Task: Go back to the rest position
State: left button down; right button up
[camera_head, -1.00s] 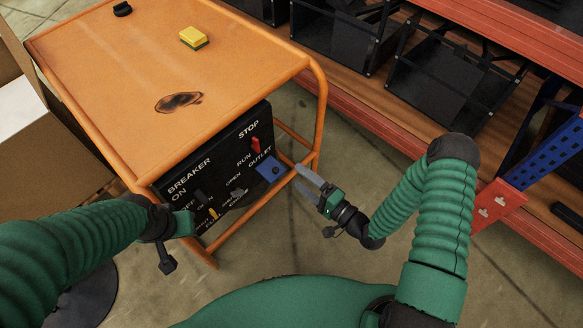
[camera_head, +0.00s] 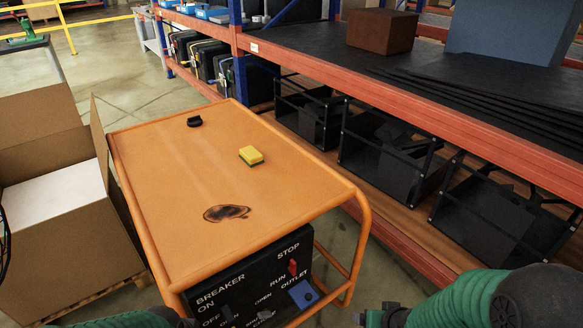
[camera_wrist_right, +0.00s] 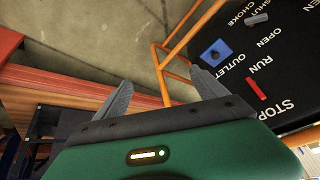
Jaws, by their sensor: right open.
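My right gripper shows in the right wrist view (camera_wrist_right: 162,84), its two grey fingers apart and nothing between them. In the head view only a small part of it shows at the bottom edge, beside my green right arm. Beyond the fingers in the wrist view is the black control panel (camera_wrist_right: 272,72), with a red RUN/STOP switch (camera_wrist_right: 257,89) and a blue outlet (camera_wrist_right: 216,52); the fingers appear apart from both.
The orange generator cart (camera_head: 165,170) stands in front, carrying a yellow sponge (camera_head: 250,155), a black object (camera_head: 194,121) and a burn mark. An open cardboard box (camera_head: 60,245) is at left. Shelving with an orange beam (camera_head: 400,90) and black crates (camera_head: 390,150) runs along the right.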

jog(key=s+a+r+n+g+p, duration=0.1)
jog(key=s+a+r+g+p, duration=0.15)
jog(key=s+r, duration=0.7)
pick_arm(q)
jog(key=w+p+v, duration=0.2)
jog(key=p+v, duration=0.8)
jog(key=v, duration=0.1)
jog(key=w+r+p+v, duration=0.1)
jog(key=w+p+v, duration=0.2)
jog(key=p+v, duration=0.7)
jog(key=shift+p+v, duration=0.3)
jog(key=shift+v, duration=0.5)
pick_arm(e)
notch_tip(320, 180, up, 20)
jog(key=shift+d+g, duration=0.25)
jog(key=shift+g, duration=0.1)
pick_arm(q)
jog(key=shift+d+r, duration=0.1)
pick_arm(e)
jog(key=shift+s, duration=0.1)
